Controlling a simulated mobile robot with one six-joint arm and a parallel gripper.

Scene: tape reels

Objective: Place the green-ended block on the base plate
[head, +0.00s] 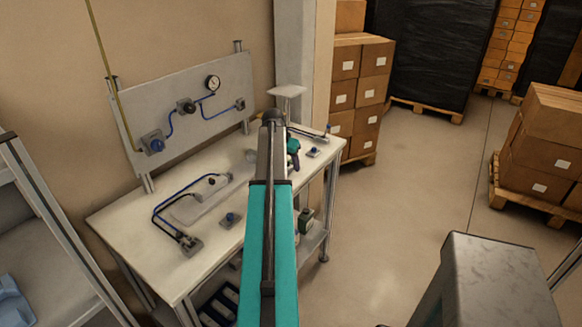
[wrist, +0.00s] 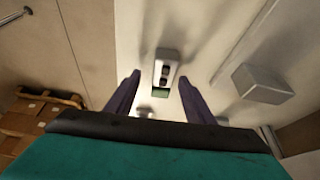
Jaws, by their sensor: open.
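The green-ended block (wrist: 166,70) shows in the wrist view as a grey piece with dark recesses and a green end facing my gripper. It lies on a pale surface. My gripper (wrist: 160,78) is open, with one dark finger on each side of the block's green end; I cannot tell how much height separates them. In the head view my arm covers much of the right half of the bench, and I cannot make out the block there. A pale flat plate (head: 193,207) lies on the bench; I cannot tell for sure whether it is the base plate.
The bench (head: 138,217) carries blue hoses and fittings (head: 187,243). An upright panel (head: 180,105) with a gauge (head: 212,83) stands at its back. A grey box-shaped piece (wrist: 262,83) is right of the block.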

